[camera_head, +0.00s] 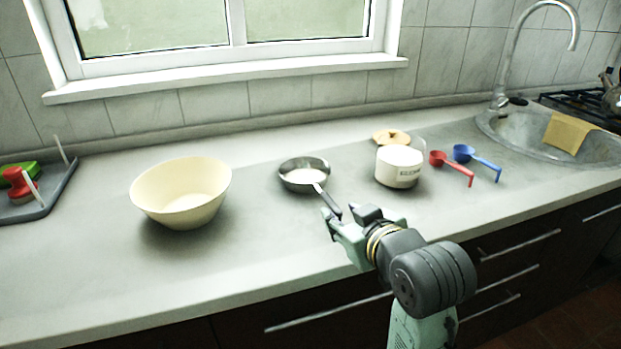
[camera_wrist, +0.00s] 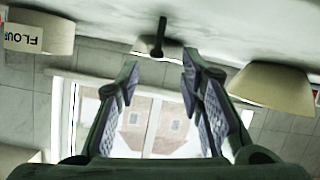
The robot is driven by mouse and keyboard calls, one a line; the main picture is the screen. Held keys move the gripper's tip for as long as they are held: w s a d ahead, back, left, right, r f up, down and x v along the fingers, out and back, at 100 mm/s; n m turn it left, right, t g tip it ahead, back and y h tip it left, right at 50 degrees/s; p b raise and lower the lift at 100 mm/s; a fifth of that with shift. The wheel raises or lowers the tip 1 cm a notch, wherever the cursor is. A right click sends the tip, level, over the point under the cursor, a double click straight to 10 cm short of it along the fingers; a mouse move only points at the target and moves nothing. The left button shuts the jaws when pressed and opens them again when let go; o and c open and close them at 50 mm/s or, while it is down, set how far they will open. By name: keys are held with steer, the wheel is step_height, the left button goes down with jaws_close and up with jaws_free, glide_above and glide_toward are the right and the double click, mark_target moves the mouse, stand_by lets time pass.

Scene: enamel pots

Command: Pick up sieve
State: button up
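The sieve (camera_head: 304,175) is a round, dark grey metal pan shape with a pale inside, resting on the counter. Its dark handle points toward my gripper (camera_head: 346,212). In the wrist view, which is upside down, the sieve's handle (camera_wrist: 158,38) appears ahead, between the lines of the two fingers. My gripper (camera_wrist: 160,66) is open and empty, its fingers spread wide. In the head view the handle's end lies by the fingertips; I cannot tell whether it is between them.
A cream bowl (camera_head: 181,192) stands left of the sieve. A flour container (camera_head: 399,168) stands right, with a wooden lid (camera_head: 391,136) behind it. Red (camera_head: 452,168) and blue (camera_head: 477,162) scoops lie farther right, near the sink (camera_head: 520,137). The front counter (camera_head: 240,255) is clear.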

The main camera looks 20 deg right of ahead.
mark_target(331, 202)
steer(key=x, duration=0.3)
steer(key=shift+w, duration=0.2)
steer(key=x, duration=0.2)
steer(key=p+x, duration=0.1)
steer(key=x, duration=0.2)
steer(key=shift+w+r+p, duration=0.2)
steer(key=shift+w+p, duration=0.2)
steer(key=shift+w, duration=0.05)
jaws_close()
